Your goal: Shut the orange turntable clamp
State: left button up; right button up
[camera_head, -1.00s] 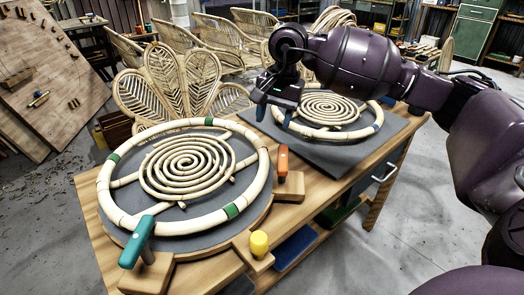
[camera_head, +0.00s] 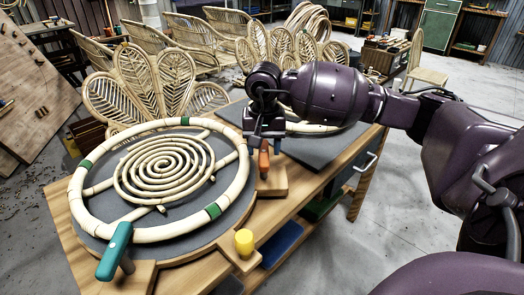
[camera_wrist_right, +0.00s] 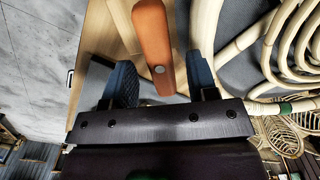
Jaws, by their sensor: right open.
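The orange turntable clamp (camera_head: 263,164) stands up from a wooden block at the right edge of the round turntable (camera_head: 236,210). My right gripper (camera_head: 264,145) is open over the orange handle, coming from behind it. In the right wrist view, the orange handle (camera_wrist_right: 154,42) lies between the two dark blue finger pads of my right gripper (camera_wrist_right: 162,78), with a gap visible on both sides. My left gripper is not in view.
A teal clamp (camera_head: 114,252) and a yellow knob (camera_head: 244,241) sit at the turntable's front. A rattan ring with a spiral (camera_head: 165,170) lies on the turntable. A second grey board (camera_head: 318,150) is behind my right gripper. Rattan chairs stand beyond the table.

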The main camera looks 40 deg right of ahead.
jog(key=shift+f, duration=0.65)
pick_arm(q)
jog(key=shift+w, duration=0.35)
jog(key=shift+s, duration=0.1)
pick_arm(e)
jog(key=shift+c, duration=0.3)
jog(key=c, duration=0.9)
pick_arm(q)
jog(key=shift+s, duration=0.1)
pick_arm(e)
jog(key=shift+o, duration=0.2)
